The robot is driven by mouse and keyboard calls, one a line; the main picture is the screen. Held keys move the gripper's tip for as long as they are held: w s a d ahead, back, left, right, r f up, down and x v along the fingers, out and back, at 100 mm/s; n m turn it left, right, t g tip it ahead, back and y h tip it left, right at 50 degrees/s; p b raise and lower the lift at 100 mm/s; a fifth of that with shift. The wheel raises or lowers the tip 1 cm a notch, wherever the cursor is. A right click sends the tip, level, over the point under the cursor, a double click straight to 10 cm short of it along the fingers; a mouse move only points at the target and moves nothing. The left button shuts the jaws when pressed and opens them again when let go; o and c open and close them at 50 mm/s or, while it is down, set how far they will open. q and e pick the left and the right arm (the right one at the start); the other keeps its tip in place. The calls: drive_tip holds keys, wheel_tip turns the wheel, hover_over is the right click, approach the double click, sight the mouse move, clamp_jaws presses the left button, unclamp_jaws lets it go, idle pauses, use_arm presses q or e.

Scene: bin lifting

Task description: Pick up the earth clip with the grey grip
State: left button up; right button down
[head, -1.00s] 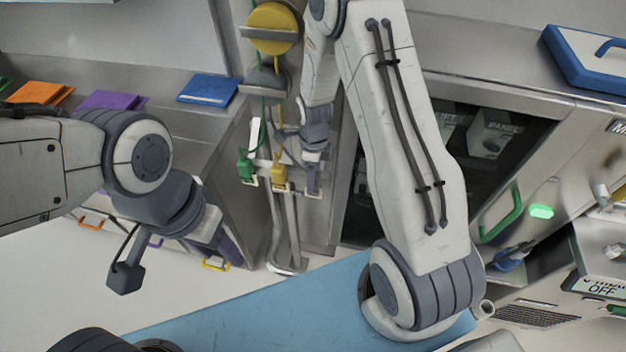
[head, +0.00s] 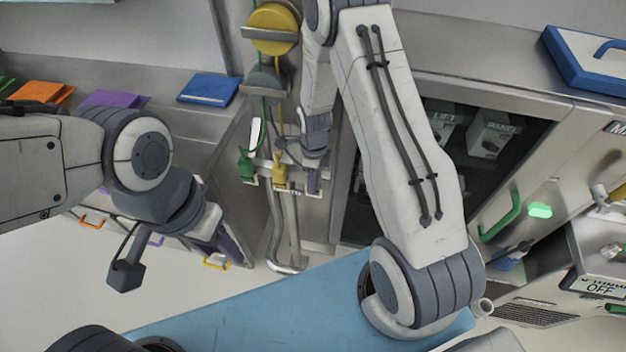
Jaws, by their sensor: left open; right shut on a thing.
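Three earth clips hang in a row on a metal rail at the back: one with a green grip (head: 246,166), one with a yellow grip (head: 280,172) and, at the right end, one with a grey, slightly purple grip (head: 312,182). My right gripper (head: 314,163) reaches down from above and is shut on the grey-grip clip, which is partly hidden by the gripper and still at the rail. My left gripper (head: 216,236) is open at the left, pointing down and away from the clips; its fingertips are hard to make out.
A yellow pulley (head: 273,28) with cords sits above the rail. A grey counter (head: 190,115) with coloured folders lies left. A dark-windowed cabinet (head: 470,170) stands right, with a green handle (head: 500,217). A blue surface (head: 250,305) lies in front.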

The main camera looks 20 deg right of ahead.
wheel_tip(320, 180, up, 9)
drive_tip(key=shift+r+b, duration=0.2)
drive_tip(key=shift+b, duration=0.7)
drive_tip(key=shift+r, duration=0.35)
